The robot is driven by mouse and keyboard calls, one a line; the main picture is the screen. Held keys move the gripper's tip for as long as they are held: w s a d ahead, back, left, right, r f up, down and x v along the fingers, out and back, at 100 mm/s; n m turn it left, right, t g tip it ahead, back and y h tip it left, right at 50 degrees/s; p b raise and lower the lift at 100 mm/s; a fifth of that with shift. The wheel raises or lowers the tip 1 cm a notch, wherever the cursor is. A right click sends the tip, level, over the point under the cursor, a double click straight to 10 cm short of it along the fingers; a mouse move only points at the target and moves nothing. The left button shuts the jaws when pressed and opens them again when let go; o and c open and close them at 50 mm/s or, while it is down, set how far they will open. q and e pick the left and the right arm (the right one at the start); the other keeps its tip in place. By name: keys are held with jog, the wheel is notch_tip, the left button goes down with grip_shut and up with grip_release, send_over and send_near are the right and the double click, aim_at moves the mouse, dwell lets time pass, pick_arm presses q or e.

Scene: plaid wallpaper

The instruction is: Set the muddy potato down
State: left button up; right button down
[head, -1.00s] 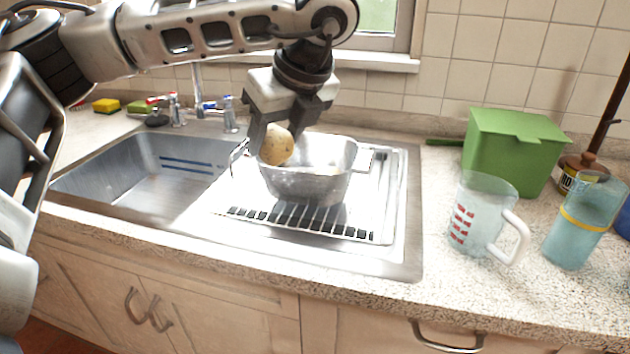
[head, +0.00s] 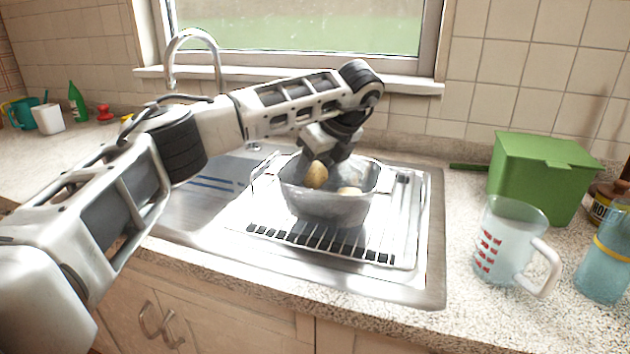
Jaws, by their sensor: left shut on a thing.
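The potato (head: 316,174) is yellow-brown and sits between the fingers of my left gripper (head: 325,166), which is shut on it. The gripper reaches down into a grey metal colander (head: 328,207) with wire handles. The potato is at the level of the colander's rim, at its left inside; I cannot tell whether it touches the wall. Another pale potato (head: 349,191) shows low inside the colander. My fingertips are partly hidden. My right gripper is not in view.
A measuring jug (head: 505,240), a green bin (head: 540,175) and a blue bottle (head: 603,265) stand on the right counter. A tap (head: 193,42) rises behind the basin.

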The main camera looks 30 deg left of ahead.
aim_at(315, 182)
pick_arm(q)
jog(key=shift+w+a+f, duration=0.1)
jog(key=shift+w+f, duration=0.15)
jog(key=shift+f, duration=0.15)
notch_tip(315, 182, down, 2)
jog(key=shift+s+f+p, duration=0.1)
jog(key=shift+f+p, duration=0.1)
jog(key=shift+p, duration=0.15)
jog(key=shift+f, duration=0.15)
jog(key=shift+f, duration=0.15)
jog(key=o, duration=0.7)
jog(key=shift+o, duration=0.2)
